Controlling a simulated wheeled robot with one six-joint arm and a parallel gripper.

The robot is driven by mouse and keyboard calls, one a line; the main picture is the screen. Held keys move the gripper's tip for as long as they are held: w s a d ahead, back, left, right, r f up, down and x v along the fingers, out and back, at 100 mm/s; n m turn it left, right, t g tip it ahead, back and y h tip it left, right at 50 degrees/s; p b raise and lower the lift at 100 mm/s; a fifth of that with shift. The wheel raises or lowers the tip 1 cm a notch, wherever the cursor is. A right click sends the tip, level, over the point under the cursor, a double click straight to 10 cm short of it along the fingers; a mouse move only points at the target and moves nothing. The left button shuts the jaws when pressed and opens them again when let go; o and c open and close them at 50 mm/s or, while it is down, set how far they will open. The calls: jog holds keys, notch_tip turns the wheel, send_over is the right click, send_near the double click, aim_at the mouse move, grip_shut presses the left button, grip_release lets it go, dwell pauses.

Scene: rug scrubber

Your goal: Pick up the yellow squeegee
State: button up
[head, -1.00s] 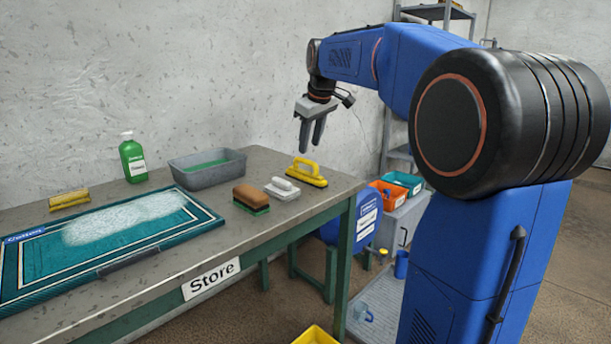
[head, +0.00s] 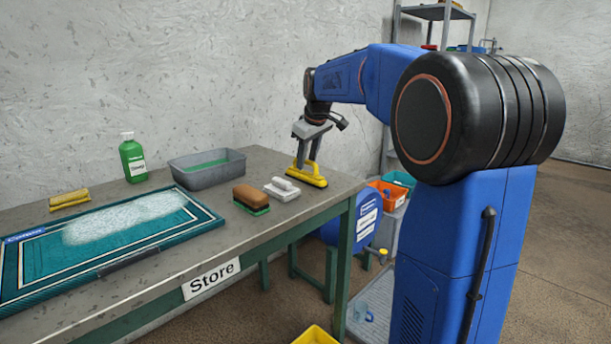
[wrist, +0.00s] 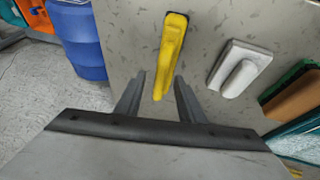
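The yellow squeegee (head: 318,181) lies on the table near its right end, its raised handle partly hidden behind my fingers in the head view. In the wrist view the yellow squeegee (wrist: 172,40) runs lengthwise away from me, its near end between my two fingers. My gripper (head: 307,164) points down over the handle. In the wrist view my gripper (wrist: 160,78) is open, with a finger on each side of the yellow handle and visible gaps. I cannot tell how far down the fingertips reach beside it.
A white tool (head: 282,189) and a brown brush (head: 252,197) lie to the left. A grey basin (head: 208,177), green bottle (head: 133,160), yellow item (head: 69,200) and teal rug (head: 110,262) are further left. The table's (head: 330,206) right edge is close to the squeegee.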

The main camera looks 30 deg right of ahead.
grip_shut()
notch_tip(320, 180, up, 10)
dwell(0.6)
jog(key=c, duration=0.8)
grip_release()
grip_shut()
